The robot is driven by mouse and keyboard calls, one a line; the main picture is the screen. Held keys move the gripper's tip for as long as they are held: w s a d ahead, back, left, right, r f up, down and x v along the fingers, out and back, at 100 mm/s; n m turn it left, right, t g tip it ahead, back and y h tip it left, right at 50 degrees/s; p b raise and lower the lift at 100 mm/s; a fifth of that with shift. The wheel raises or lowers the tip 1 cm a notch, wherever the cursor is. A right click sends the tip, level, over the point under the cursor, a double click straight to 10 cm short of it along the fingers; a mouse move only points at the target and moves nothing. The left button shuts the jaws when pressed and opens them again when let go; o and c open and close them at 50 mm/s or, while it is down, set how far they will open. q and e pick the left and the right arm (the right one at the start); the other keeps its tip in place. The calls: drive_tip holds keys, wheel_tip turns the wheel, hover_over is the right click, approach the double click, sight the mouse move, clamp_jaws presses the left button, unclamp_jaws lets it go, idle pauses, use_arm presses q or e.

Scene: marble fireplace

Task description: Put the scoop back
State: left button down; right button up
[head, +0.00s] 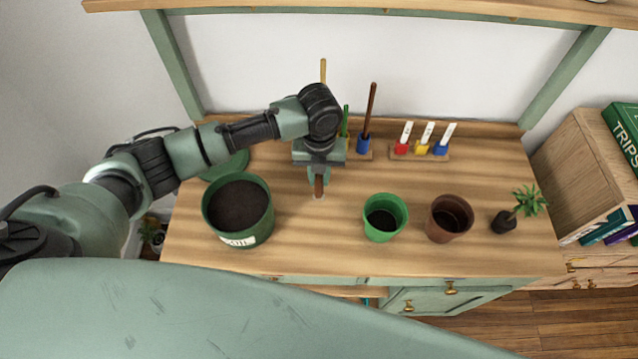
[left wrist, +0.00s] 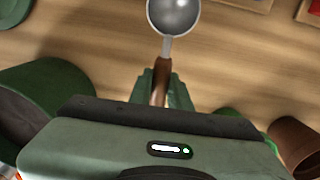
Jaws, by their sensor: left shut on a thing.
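My left gripper (head: 318,176) is shut on the brown handle of the scoop (head: 319,188), over the middle of the wooden bench (head: 310,245). In the head view only part of the handle shows; my gripper and wrist hide the rest. The left wrist view shows the scoop's round metal bowl (left wrist: 173,14) beyond the fingers (left wrist: 162,88), with the handle between them. The bowl looks empty. I cannot tell exactly how high it is above the bench. My right gripper is not in view.
The green soil tub (head: 238,210) stands left of my gripper, a green lid (head: 226,165) behind it. Behind are upright tools (head: 370,110) and a rack of coloured markers (head: 420,150).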

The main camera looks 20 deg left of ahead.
sight(319, 177)
use_arm(q)
drive_tip(key=shift+f, duration=2.2)
drive_tip(key=shift+f, duration=0.1)
drive_tip(key=c, duration=1.3)
unclamp_jaws()
wheel_tip(319, 177, up, 12)
drive_tip(key=shift+r+b, duration=0.15)
drive_tip(key=shift+b, duration=0.2)
